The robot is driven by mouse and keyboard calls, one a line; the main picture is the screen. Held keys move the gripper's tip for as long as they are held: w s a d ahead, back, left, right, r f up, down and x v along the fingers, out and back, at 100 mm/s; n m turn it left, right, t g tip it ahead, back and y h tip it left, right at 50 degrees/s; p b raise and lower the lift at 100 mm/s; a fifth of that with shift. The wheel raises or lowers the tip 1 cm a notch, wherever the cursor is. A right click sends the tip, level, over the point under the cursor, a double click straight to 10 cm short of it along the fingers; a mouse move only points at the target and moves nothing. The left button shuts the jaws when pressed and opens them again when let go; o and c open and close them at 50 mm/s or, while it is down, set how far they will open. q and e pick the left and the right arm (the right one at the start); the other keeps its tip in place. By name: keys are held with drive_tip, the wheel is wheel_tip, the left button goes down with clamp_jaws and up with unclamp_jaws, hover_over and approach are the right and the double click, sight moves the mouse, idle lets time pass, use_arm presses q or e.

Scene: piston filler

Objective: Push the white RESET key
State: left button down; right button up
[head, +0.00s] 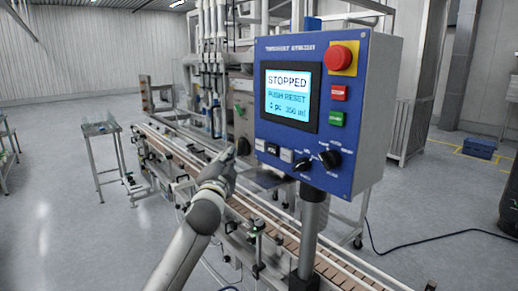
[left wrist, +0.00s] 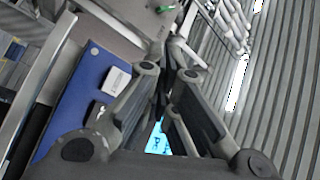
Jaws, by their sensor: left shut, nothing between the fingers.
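A blue control panel (head: 375,75) carries a lit screen (head: 291,97) reading STOPPED and PUSH RESET. Below the screen is a row of small keys: a white key (head: 287,155) at right, a black key (head: 272,149) in the middle, and a pale key (head: 260,144) at left. Their labels are too small to read, so I cannot tell which is RESET. My left gripper (head: 229,157) is shut and empty, left of the panel and apart from the keys. In the left wrist view a white key (left wrist: 115,78) shows left of the shut fingers (left wrist: 169,60). My right gripper is out of view.
The panel also has a red mushroom button (head: 341,57), a red key (head: 339,93), a green key (head: 336,118) and two black knobs (head: 330,158). A grey post (head: 311,225) holds it. A conveyor (head: 275,235) runs below and behind. A small table (head: 101,128) stands at left.

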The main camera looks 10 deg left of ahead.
sight(260, 145)
use_arm(q)
drive_tip(key=w+d+b, duration=0.1)
drive_tip(key=w, duration=0.1)
drive_tip(key=w+d+b, duration=0.1)
drive_tip(key=w+d, duration=0.1)
drive_tip(key=shift+d+f, duration=0.1)
drive_tip(key=shift+f, duration=0.05)
drive_tip(key=shift+w+d+b, duration=0.45)
drive_tip(key=shift+w+d, duration=0.05)
drive_tip(key=shift+w, duration=0.2)
idle(0.8)
drive_tip(key=shift+w+d, duration=0.3)
drive_tip(key=shift+w+d+b, duration=0.2)
drive_tip(key=shift+w+b, duration=0.1)
drive_tip(key=shift+b, duration=0.15)
idle(0.6)
drive_tip(key=shift+s+a+r, duration=0.1)
drive_tip(key=shift+r, duration=0.1)
drive_tip(key=shift+s+a+p, duration=0.35)
drive_tip(key=shift+s+p, duration=0.2)
drive_tip(key=shift+p, duration=0.05)
